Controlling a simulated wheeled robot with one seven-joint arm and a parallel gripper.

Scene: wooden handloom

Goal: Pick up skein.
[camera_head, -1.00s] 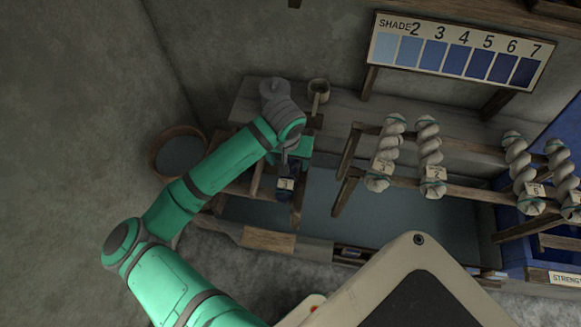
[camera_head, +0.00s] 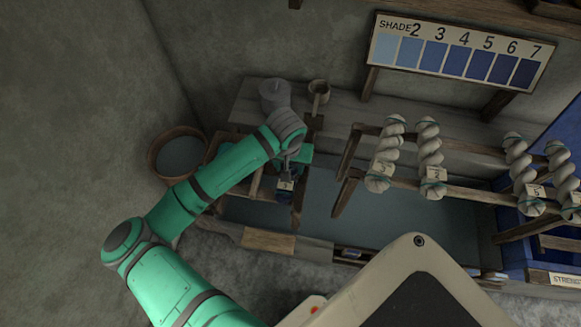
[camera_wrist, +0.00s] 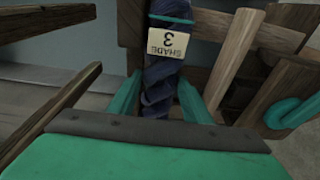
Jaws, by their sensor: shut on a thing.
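A dark blue twisted skein (camera_wrist: 160,82) with a teal tie and a white tag reading "SHADE 3" stands between the fingers of my gripper (camera_wrist: 161,98) in the wrist view. The gripper is shut on it. In the head view the skein (camera_head: 284,196) shows small below my gripper (camera_head: 289,170), beside a wooden frame over the blue-grey vat. The arm partly hides it there. The skein's near end is hidden behind the gripper body in the wrist view.
Several pale twisted skeins (camera_head: 429,146) with tags hang on a wooden rack to the right. A shade board (camera_head: 455,52) stands behind. A round wooden tub (camera_head: 158,150) is at left. A grey pot (camera_head: 274,94) and a mug (camera_head: 318,90) stand on the back ledge.

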